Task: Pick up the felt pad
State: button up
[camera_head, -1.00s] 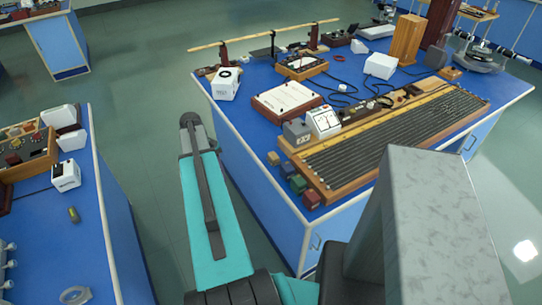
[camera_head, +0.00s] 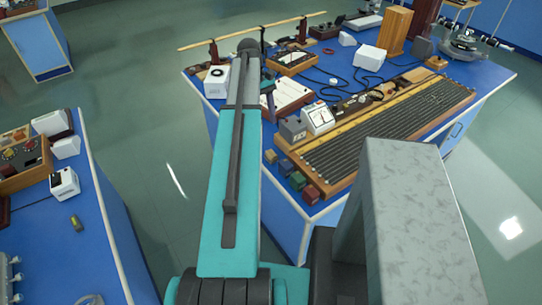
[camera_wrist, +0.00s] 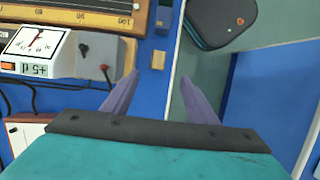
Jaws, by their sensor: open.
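I cannot make out a felt pad for certain in either view. My gripper (camera_wrist: 160,92) is open and empty in the wrist view, its two purple-grey fingers spread above the blue bench edge. A small wooden block (camera_wrist: 157,60) shows just beyond the gap between the fingertips, with a blue block (camera_wrist: 163,18) farther up. A grey box with knobs (camera_wrist: 100,60) lies left of the fingers.
A white meter (camera_head: 318,118) and a long ribbed wooden frame (camera_head: 390,130) stand on the bench, near small coloured blocks (camera_head: 311,195). A white box (camera_head: 216,80) is left of my arm. Another bench (camera_head: 100,190) stands left, with open floor between.

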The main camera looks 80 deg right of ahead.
jog(key=shift+f, duration=0.15)
jog(key=p, duration=0.2)
send_over(271, 152)
jog(key=w, duration=0.2)
jog(key=shift+s+d+f, duration=0.1)
jog(key=shift+d+f, duration=0.05)
jog(key=shift+f, duration=1.2)
jog(key=shift+s+d+f, duration=0.1)
jog(key=shift+f, duration=1.2)
jog(key=shift+s+d+f, duration=0.1)
jog(key=shift+d+f, duration=0.05)
jog(key=shift+f, duration=1.2)
jog(key=shift+f, duration=0.1)
jog(key=shift+p+x, duration=1.1)
jog(key=shift+x, duration=0.25)
jog(key=shift+p+x, duration=0.3)
jog(key=shift+x, duration=0.85)
jog(key=shift+s+d, duration=0.1)
jog(key=shift+c, duration=0.4)
jog(key=c, duration=1)
